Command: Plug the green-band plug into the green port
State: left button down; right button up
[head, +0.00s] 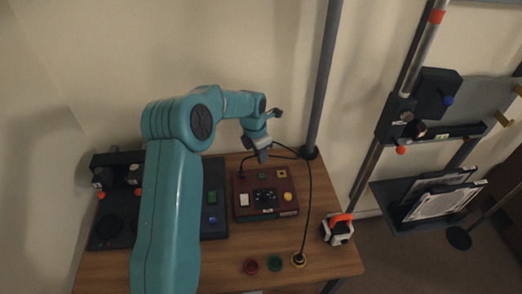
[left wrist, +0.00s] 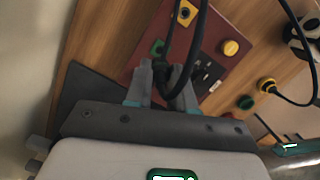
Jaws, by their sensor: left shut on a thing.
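The maroon box (head: 264,213) sits on the wooden table. Its green port (head: 267,175) is small in the head view; in the left wrist view a green square (left wrist: 158,47) shows just beyond my fingertips. My left gripper (head: 262,156) is over the box's back edge in the head view. In the left wrist view its two fingers are shut on a dark plug (left wrist: 163,74) with a black cable. The plug's band and tip are hidden, so I cannot tell whether it is in the port. My right gripper is not in view.
A yellow port (left wrist: 186,12) and a yellow button (head: 288,196) are on the box. Red (head: 251,267), green (head: 275,263) and yellow (head: 298,260) round holders line the table front; a cable runs to the yellow one. A grey pole (head: 325,80) stands behind.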

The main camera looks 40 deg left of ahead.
pick_arm(q)
jog(key=shift+s+d+r, duration=0.1)
jog(key=shift+d+r, duration=0.05)
jog(key=shift+d, duration=0.1)
jog(key=shift+a, duration=0.1)
jog(key=shift+f+b, duration=0.55)
jog(key=shift+f, duration=0.3)
jog(key=shift+f+b, duration=1.1)
jog(key=shift+f, duration=1.05)
jog(key=shift+b, duration=0.5)
jog(key=shift+f+b, duration=0.55)
jog(key=shift+f, duration=0.1)
jog(key=c, duration=0.9)
grip_release()
jog(key=shift+r, duration=0.1)
jog(key=shift+r, duration=0.1)
